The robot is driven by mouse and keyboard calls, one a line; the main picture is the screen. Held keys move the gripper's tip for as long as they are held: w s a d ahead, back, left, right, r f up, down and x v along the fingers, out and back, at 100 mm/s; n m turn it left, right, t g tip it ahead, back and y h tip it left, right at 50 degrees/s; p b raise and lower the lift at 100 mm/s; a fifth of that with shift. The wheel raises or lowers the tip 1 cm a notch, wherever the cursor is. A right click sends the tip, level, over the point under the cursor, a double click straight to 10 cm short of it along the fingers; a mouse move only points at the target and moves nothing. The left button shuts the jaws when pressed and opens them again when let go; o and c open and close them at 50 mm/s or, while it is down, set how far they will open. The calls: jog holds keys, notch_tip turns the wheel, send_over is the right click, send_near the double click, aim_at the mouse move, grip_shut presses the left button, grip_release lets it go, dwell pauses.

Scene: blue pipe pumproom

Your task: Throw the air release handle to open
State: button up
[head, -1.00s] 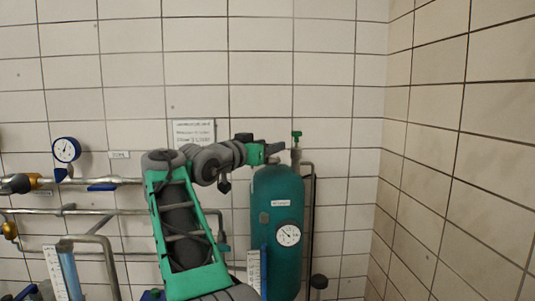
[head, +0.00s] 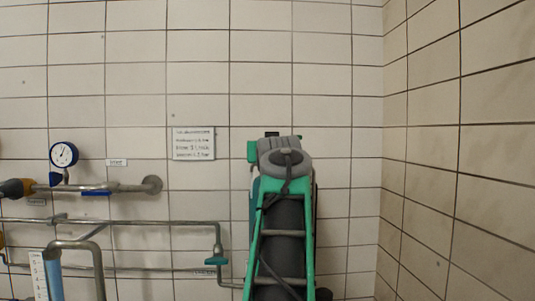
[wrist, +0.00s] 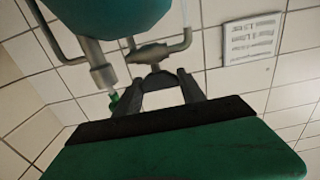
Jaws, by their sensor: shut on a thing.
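My gripper (wrist: 158,78) is in the wrist view, its two dark fingers slanting together towards their tips. The tips are shut at the metal valve fitting (wrist: 148,54) beside the teal tank (wrist: 110,12). The part between the tips is mostly hidden, so the exact hold on the air release handle is unclear. A green handle piece (wrist: 115,100) shows at the end of a metal stub (wrist: 103,76), left of the fingers and partly behind them. In the head view my arm covers the gripper, the handle and most of the tank.
A white sign (head: 193,143) hangs on the tiled wall. A blue pressure gauge (head: 63,154) and several horizontal pipes (head: 140,222) are at the left. A tiled side wall (head: 460,150) closes the right. The space between tank and side wall looks clear.

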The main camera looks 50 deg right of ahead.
dwell(0.5)
jog(key=o, duration=1.4)
jog(key=shift+c, duration=0.2)
jog(key=b+v, duration=0.2)
jog(key=v, duration=0.5)
jog(key=shift+s+a, duration=0.2)
jog(key=shift+s, duration=0.2)
jog(key=shift+w, duration=0.1)
